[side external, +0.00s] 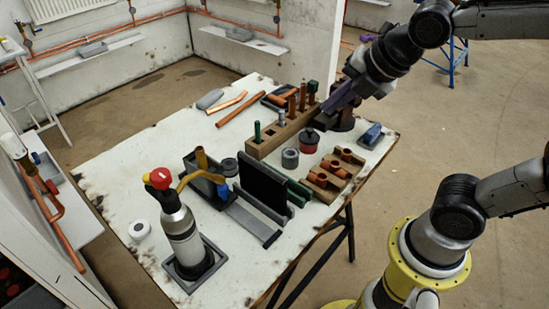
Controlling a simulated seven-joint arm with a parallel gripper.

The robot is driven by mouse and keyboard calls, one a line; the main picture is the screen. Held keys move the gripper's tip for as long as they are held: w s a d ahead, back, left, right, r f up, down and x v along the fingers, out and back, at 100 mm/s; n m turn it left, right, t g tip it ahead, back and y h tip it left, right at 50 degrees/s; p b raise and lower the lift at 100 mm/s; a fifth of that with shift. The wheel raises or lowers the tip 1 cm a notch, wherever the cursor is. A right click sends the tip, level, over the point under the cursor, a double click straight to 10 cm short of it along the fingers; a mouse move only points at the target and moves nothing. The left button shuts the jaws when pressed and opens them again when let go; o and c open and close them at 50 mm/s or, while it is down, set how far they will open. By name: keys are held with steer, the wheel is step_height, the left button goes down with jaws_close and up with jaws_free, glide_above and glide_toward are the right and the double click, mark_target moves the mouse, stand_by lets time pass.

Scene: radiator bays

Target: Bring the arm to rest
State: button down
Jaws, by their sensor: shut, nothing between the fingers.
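My arm reaches in from the top right, and its wrist is bent down towards the far right part of the white worktable (125,165). My gripper (324,113) is small and dark in this view. It is shut and empty, low over the table beside the right end of a wooden block (262,148) that holds upright pieces. I cannot tell whether the fingertips touch anything. A dark round-based object (343,122) stands close by, partly hidden behind the gripper.
A gas torch (180,235) stands upright in a tray at the front left. A black upright panel (262,182) stands mid-table. The left of the table is mostly clear.

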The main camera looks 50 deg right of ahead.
steer(key=s+f+m, duration=0.1)
steer(key=s+m, duration=0.4)
steer(key=m, duration=0.6)
steer(key=s+d+f+m+g, duration=0.1)
steer(key=s+f+m, duration=0.1)
steer(key=s+m, duration=0.4)
steer(key=m, duration=0.5)
steer(key=shift+g, duration=0.3)
